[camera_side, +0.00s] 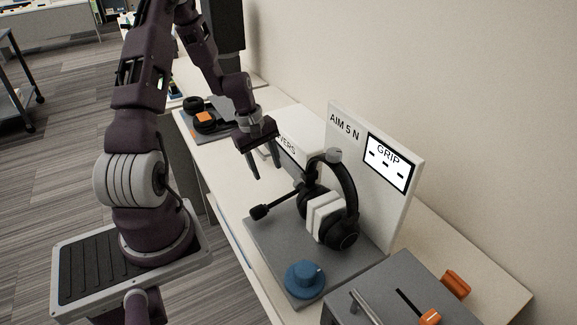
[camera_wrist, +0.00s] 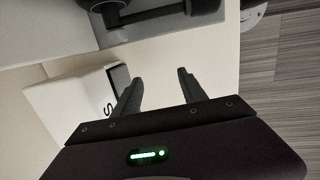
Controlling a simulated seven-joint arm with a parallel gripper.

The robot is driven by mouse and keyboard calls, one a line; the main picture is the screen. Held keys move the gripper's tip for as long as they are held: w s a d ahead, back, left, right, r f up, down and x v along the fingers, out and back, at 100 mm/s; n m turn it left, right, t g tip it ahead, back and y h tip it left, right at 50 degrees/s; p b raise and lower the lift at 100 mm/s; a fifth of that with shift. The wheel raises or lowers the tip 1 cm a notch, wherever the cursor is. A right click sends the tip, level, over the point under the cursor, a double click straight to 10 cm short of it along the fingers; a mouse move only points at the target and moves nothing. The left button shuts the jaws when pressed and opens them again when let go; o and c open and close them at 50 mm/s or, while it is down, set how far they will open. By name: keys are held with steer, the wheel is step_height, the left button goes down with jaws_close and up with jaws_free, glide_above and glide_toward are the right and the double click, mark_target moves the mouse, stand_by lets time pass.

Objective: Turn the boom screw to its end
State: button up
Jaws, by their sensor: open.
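The headset (camera_side: 346,200) stands on a grey base plate (camera_side: 268,238), with white pads between its ear cups. Its black microphone boom (camera_side: 285,203) reaches left to a dark tip. A dark bar with a round part (camera_wrist: 110,10), probably the boom, shows at the wrist view's top edge, partly cut off. I cannot pick out the boom screw with certainty. My gripper (camera_side: 264,172) is open and empty, pointing down, above and behind the boom, apart from it. Its two fingers also show in the wrist view (camera_wrist: 160,76), with nothing between them.
A blue knob (camera_side: 305,280) sits at the plate's front. A white panel with a GRIP display (camera_side: 388,162) stands behind the headset. A white lettered box (camera_side: 301,132) is close beside my gripper. A grey slotted box (camera_side: 385,300) with orange parts is front right.

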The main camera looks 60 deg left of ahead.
steer(key=s+f+t+y, duration=0.1)
steer(key=y, duration=0.1)
steer(key=m+t+h, duration=0.1)
steer(key=t, duration=0.4)
glide_toward(299, 184)
steer(key=w+a+f, duration=0.1)
steer(key=a+f, duration=0.1)
steer(key=x, duration=0.6)
steer(key=shift+w+d+r, duration=0.1)
steer(key=shift+w+d, duration=0.05)
steer(key=shift+d, duration=0.05)
steer(key=shift+w+f, duration=0.25)
steer(key=shift+f, duration=0.05)
jaws_close()
